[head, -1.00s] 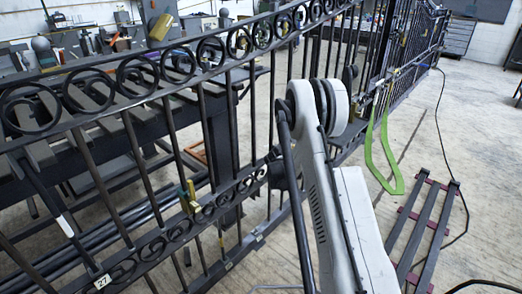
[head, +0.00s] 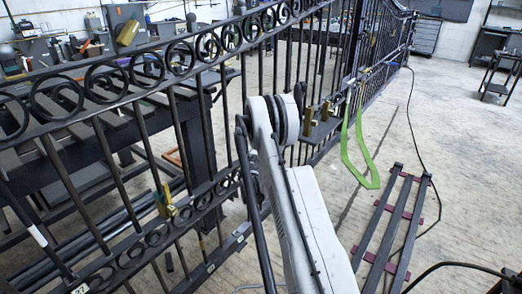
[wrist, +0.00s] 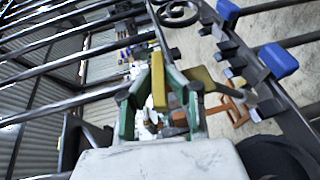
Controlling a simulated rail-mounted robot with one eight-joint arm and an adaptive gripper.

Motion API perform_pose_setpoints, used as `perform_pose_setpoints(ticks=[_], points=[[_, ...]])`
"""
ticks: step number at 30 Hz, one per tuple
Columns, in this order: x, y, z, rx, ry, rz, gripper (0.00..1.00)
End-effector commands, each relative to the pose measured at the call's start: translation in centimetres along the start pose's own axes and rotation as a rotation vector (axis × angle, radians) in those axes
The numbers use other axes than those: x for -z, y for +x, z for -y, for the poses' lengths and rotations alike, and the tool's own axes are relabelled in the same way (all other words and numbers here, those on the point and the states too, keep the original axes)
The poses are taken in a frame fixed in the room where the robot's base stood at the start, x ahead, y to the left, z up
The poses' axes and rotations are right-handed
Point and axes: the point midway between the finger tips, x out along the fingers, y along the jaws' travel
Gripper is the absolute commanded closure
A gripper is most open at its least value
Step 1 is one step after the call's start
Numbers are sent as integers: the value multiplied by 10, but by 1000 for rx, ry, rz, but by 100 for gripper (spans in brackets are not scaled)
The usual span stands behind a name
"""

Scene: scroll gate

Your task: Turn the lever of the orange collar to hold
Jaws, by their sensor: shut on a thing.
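In the wrist view my gripper (wrist: 160,90), with green fingers, is shut on a yellow bar (wrist: 158,78) that stands upright between the fingertips. A second, olive-yellow piece (wrist: 201,79) shows just right of the fingers. I cannot tell which of these is the orange collar's lever, and no collar is clearly visible as orange. In the head view the gripper is hidden behind my pale arm. Brass-coloured pieces (head: 308,121) sit on the gate (head: 206,45) just right of the arm. Another brass piece (head: 166,203) is on the lower scroll band at left.
A green looped strip (head: 345,150) hangs from the gate at right. A dark slatted rack (head: 395,225) lies on the floor, with a black cable beside it.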

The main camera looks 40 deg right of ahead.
Motion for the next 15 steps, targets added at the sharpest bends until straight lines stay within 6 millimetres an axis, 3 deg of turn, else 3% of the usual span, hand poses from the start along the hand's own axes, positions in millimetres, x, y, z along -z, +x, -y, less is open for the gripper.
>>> perform_pose_setpoints(ticks=[3,4,7,15], points=[[-1,1,0,0,-1,1,100],[-1,1,0,0,-1,1,83],[-1,1,0,0,-1,2,70],[0,0,0,1,0,1,68]])
